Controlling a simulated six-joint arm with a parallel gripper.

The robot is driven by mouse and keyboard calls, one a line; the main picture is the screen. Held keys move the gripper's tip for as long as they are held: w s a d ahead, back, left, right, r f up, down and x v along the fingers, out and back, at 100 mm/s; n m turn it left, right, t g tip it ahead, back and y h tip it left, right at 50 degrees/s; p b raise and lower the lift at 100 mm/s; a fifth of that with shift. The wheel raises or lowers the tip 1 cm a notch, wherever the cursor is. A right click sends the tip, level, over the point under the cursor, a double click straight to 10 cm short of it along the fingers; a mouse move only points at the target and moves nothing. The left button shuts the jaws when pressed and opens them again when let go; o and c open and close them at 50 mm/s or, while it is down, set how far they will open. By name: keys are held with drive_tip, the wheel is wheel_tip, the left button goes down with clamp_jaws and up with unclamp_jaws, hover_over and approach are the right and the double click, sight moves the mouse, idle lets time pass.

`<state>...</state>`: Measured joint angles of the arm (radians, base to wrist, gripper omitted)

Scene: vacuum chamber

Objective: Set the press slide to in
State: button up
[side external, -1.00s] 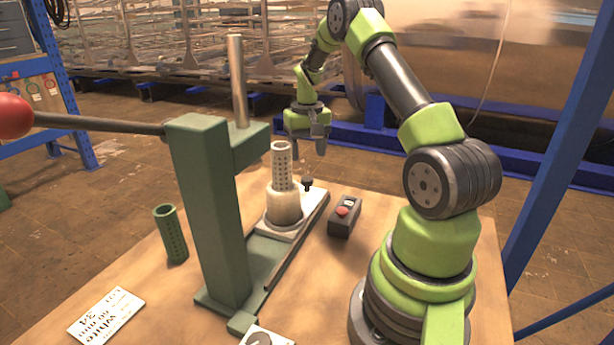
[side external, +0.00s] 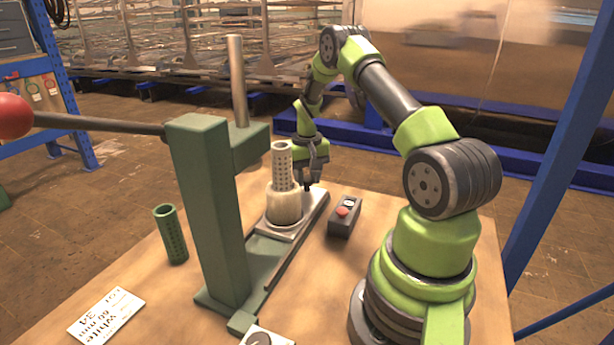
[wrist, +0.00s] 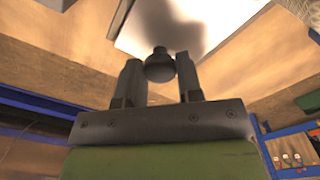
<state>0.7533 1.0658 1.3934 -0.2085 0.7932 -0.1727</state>
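The press slide is a pale plate (side external: 316,207) at the far end of the green press base (side external: 262,262), out beyond the press column. It carries a cream round holder (side external: 283,205) with an upright perforated pale tube (side external: 281,165). A small dark knob (wrist: 160,66) stands at the slide's far right corner. My gripper (side external: 308,182) points down at the knob, just behind the tube. In the wrist view, the two fingers (wrist: 160,80) are apart, one on each side of the knob. I see no clear grip on it.
The green press column (side external: 212,215) stands left of the slide, with a grey ram rod (side external: 237,82) and a red-ended lever (side external: 95,122). A green perforated tube (side external: 171,234), a printed card (side external: 106,315) and a button box (side external: 345,215) are on the wooden table.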

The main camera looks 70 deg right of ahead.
sight(283, 158)
clamp_jaws()
drive_tip(key=a, duration=1.1)
drive_tip(key=shift+a, duration=0.3)
drive_tip(key=o, duration=1)
unclamp_jaws()
wheel_tip(283, 158, up, 10)
